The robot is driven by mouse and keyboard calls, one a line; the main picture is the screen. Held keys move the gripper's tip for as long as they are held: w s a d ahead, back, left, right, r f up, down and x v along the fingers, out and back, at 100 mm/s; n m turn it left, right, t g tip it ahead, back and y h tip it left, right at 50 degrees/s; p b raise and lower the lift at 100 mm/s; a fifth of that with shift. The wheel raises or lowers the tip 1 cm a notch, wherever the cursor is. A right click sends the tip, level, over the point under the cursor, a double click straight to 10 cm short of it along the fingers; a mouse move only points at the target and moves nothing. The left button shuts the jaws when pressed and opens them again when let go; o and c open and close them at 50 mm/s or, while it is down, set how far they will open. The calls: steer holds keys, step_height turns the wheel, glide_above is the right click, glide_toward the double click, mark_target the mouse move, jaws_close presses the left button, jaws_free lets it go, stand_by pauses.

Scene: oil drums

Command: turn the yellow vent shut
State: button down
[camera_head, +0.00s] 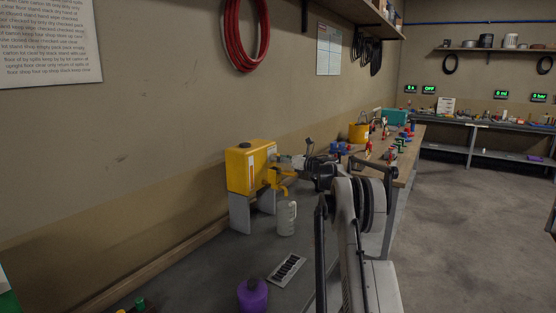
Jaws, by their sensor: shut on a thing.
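A yellow drum (251,168) rests on a grey stand (240,213) on the bench against the left wall. A yellow tap (280,184) sticks out from its right-hand end, above a pale translucent jug (287,218). My gripper (279,160) is at the upper part of that same end, just above the tap. It is shut on a small part there, which I take to be the yellow vent. The fingers hide the vent, so its turn angle cannot be seen.
Blue, red and green fittings, a yellow bucket (358,132) and a teal box (394,117) stand farther back. My arm covers the bench's right side.

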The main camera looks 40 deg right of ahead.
steer(key=m+b, duration=0.1)
steer(key=m, duration=0.3)
steer(key=shift+f, duration=0.1)
steer(key=m+b, duration=0.1)
steer(key=m, duration=0.3)
steer(key=m+b, duration=0.1)
steer(key=m, duration=0.4)
steer(key=shift+a, duration=0.1)
steer(key=shift+r+m, duration=0.2)
steer(key=shift+m, duration=2.1)
steer(key=c, duration=1.4)
jaws_free()
steer(key=shift+s, duration=0.1)
